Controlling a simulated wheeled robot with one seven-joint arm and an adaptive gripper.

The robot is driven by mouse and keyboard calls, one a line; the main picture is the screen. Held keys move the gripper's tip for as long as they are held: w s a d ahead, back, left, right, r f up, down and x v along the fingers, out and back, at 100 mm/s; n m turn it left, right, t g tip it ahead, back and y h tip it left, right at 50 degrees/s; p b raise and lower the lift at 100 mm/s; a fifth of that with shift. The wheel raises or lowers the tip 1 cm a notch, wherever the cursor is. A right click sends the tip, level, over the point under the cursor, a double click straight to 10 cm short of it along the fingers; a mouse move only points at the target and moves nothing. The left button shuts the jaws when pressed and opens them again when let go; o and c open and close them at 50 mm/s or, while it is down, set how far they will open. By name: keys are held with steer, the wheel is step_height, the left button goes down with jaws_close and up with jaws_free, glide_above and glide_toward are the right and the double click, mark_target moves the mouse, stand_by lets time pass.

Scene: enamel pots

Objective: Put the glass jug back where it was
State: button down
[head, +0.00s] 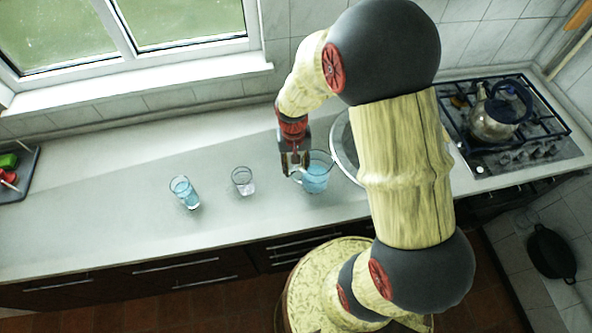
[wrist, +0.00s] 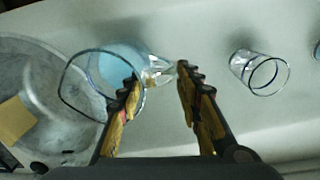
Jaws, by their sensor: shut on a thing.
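The glass jug (head: 318,178) holds blue liquid and is upright at the counter, just left of the sink. In the wrist view the jug (wrist: 107,70) is left of the fingers, with its clear handle between them. My gripper (head: 294,166) is at the jug's left side, shut on its handle. The fingers also show in the wrist view (wrist: 157,78), spaced around the handle. Part of the jug's rim is behind the left finger there. I cannot tell whether the jug's base touches the counter.
A nearly clear glass (head: 243,181) and a glass with blue liquid (head: 185,192) stand left of the jug. The round sink (head: 345,150) is close on the right. A kettle (head: 497,115) sits on the hob. The counter's left part is mostly bare.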

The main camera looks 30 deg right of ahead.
steer(key=shift+w+f, duration=0.1)
steer(key=shift+f, duration=1.45)
steer(key=c, duration=1.3)
jaws_free()
steer(key=shift+o, duration=0.3)
steer(key=s+a+r+n+t, duration=0.1)
steer(key=s+r, duration=0.1)
steer(key=r, duration=1)
steer(key=s+a+r+n+t, duration=0.1)
steer(key=a+r, duration=0.1)
steer(key=r, duration=1)
steer(key=s+a+r+n+t, duration=0.2)
steer(key=s+r+t, duration=0.2)
steer(key=s+r, duration=0.6)
steer(key=shift+s+a+r+p, duration=0.15)
steer(key=shift+s+a+p, duration=0.2)
steer(key=shift+s, duration=0.55)
